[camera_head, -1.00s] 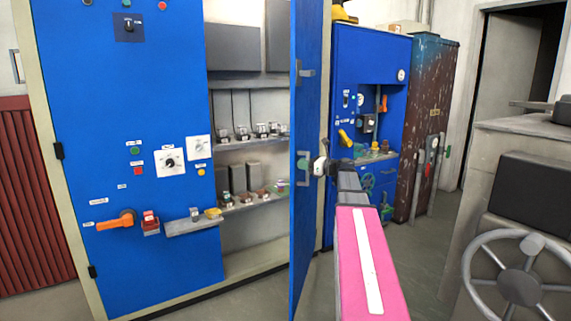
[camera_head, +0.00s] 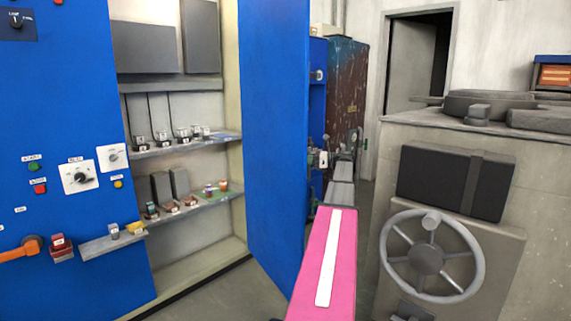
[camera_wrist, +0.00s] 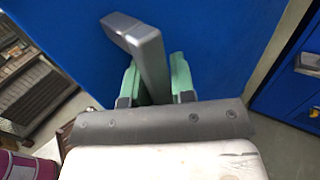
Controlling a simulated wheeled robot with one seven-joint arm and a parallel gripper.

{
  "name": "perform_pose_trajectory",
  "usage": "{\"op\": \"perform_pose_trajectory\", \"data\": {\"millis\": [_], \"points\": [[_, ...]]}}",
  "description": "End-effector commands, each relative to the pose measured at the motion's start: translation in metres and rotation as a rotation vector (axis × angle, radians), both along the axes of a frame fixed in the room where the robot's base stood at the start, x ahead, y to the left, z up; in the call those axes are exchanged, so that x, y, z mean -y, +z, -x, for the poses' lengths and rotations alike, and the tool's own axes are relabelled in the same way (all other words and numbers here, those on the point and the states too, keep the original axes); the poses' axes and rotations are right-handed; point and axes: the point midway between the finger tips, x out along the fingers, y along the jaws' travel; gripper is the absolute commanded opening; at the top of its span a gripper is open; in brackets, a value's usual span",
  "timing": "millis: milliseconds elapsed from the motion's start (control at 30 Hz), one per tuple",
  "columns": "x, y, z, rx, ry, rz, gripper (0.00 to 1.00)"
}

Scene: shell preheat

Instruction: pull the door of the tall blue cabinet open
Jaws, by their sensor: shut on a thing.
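The tall blue cabinet (camera_head: 60,120) stands at the left in the head view, its inside showing. Its blue door (camera_head: 272,130) stands well open, swung out to the right of the opening. In the wrist view the door (camera_wrist: 225,50) fills most of the background. The grey door handle (camera_wrist: 140,45) sits between the green fingers of my gripper (camera_wrist: 157,82), which is shut on it. In the head view my gripper (camera_head: 326,158) is at the door's far side, small and partly hidden by the door edge and my arm.
Shelves (camera_head: 180,145) in the cabinet hold several small parts. A grey machine with a handwheel (camera_head: 428,256) stands close on the right. A rusty brown cabinet (camera_head: 345,80) stands behind the door. Some grey floor (camera_head: 220,295) is free below the opening.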

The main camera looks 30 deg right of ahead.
Motion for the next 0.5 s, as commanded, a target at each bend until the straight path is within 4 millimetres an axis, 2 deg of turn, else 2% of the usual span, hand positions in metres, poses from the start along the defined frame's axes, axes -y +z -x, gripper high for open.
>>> {"op": "perform_pose_trajectory", "data": {"millis": [33,200,400,500], "points": [[0.020,0.000,0.005,-0.004,0.012,-0.002,0.00],[0.069,0.000,-0.003,-0.004,0.044,-0.002,0.00],[0.104,0.000,-0.009,-0.004,0.105,-0.002,0.00],[0.113,0.000,-0.011,-0.004,0.123,-0.002,0.00]]}}
